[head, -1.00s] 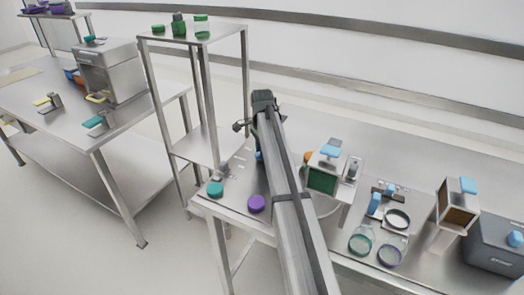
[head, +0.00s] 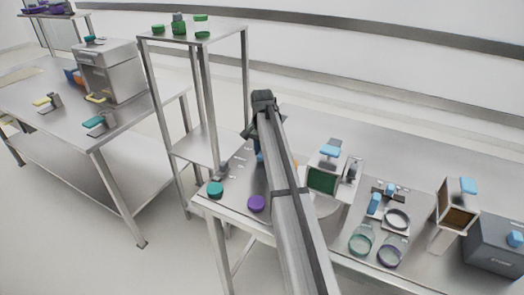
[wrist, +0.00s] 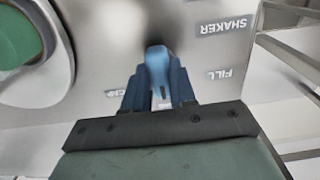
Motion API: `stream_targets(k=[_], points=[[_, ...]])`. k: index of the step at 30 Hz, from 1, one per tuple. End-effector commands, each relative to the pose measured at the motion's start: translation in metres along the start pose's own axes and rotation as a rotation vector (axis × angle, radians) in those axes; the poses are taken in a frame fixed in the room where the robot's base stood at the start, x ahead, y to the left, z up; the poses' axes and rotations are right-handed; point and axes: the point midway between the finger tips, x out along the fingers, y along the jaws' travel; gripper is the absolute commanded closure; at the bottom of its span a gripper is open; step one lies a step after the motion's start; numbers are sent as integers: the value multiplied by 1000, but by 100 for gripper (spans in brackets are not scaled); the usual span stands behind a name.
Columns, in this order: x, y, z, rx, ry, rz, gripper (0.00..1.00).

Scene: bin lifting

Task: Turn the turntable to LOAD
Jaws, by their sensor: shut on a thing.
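In the wrist view my gripper (wrist: 159,88) is shut on a blue handle (wrist: 157,60), which stands up from a grey metal surface. Labels SHAKER (wrist: 223,27) and FILL (wrist: 219,75) lie to its right; a third label (wrist: 124,93) is partly covered by the fingers. A round rim (wrist: 68,62) with a green piece (wrist: 25,35) inside shows at the left edge; I cannot tell if it is the turntable. No LOAD label is readable. In the head view my arm hides the fingertips and the handle's surroundings.
A green-fronted box (head: 322,181) stands right of my arm. A shelf rack (head: 203,88) rises close behind on the left.

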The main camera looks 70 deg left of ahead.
Motion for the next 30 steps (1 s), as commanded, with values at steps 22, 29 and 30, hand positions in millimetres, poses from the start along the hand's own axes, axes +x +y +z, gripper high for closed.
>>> stream_targets(k=[22, 29, 30], points=[[0, 0, 0, -12, 0, 0, 50], [0, 0, 0, -12, 0, 0, 49], [-1, 0, 0, -12, 0, 0, 49]])
